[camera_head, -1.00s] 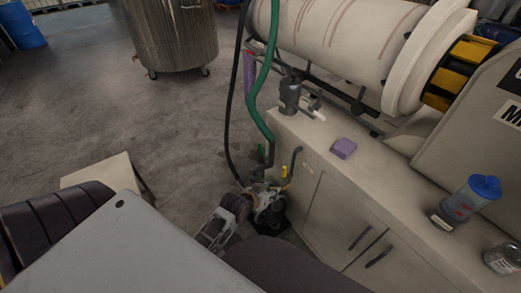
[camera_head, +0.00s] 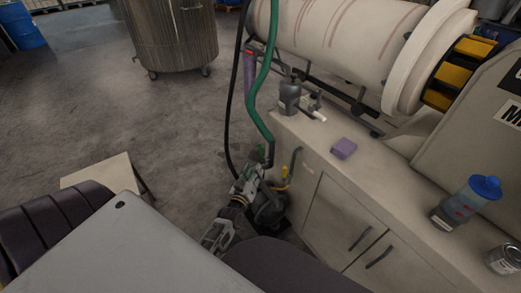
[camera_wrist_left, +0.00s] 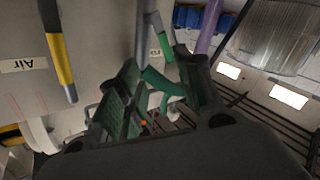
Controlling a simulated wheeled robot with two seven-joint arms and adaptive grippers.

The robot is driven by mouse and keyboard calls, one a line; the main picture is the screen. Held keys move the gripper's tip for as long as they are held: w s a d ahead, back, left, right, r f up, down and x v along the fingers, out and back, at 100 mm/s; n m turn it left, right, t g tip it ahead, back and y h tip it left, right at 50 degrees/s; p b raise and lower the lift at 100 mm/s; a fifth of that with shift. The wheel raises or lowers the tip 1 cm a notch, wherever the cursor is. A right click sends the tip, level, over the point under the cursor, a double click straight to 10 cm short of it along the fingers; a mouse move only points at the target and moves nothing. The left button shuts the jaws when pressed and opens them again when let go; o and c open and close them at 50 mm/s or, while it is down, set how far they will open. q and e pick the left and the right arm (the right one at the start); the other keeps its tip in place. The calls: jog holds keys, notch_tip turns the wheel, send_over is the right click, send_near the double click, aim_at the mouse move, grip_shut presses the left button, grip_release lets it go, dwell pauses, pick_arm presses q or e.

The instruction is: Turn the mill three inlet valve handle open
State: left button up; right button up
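A green lever handle (camera_wrist_left: 158,82) shows between the fingers of my left gripper (camera_wrist_left: 156,62) in the left wrist view, below a grey pipe with a green band (camera_wrist_left: 165,45). The two dark fingers stand apart on either side of the lever; I cannot tell whether either touches it. In the head view my left gripper (camera_head: 250,174) is low beside the cabinet, near the foot of the green hose (camera_head: 257,112), and largely hides the valve there. My right gripper is not in view.
A yellow-marked pipe (camera_head: 284,173) stands just right of the gripper; an "Air" label (camera_wrist_left: 24,65) is near it in the wrist view. A black hose (camera_head: 229,120) hangs left of the green one.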

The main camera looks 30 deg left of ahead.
aim_at(260, 149)
pick_arm(q)
jog(key=shift+s+a+n+y, duration=0.15)
jog(key=shift+a+n+y, duration=0.15)
jog(key=shift+a+n, duration=0.15)
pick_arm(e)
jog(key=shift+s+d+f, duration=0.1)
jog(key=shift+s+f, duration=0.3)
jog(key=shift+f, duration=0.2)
pick_arm(q)
jog(key=b+x, duration=0.2)
jog(key=x, duration=1.1)
jog(key=shift+a, duration=0.1)
jog(key=shift+w, duration=0.35)
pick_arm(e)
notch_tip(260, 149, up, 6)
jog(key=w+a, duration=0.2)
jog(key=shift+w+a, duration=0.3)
pick_arm(q)
jog(key=shift+c, duration=0.4)
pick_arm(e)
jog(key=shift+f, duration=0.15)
pick_arm(q)
grip_shut()
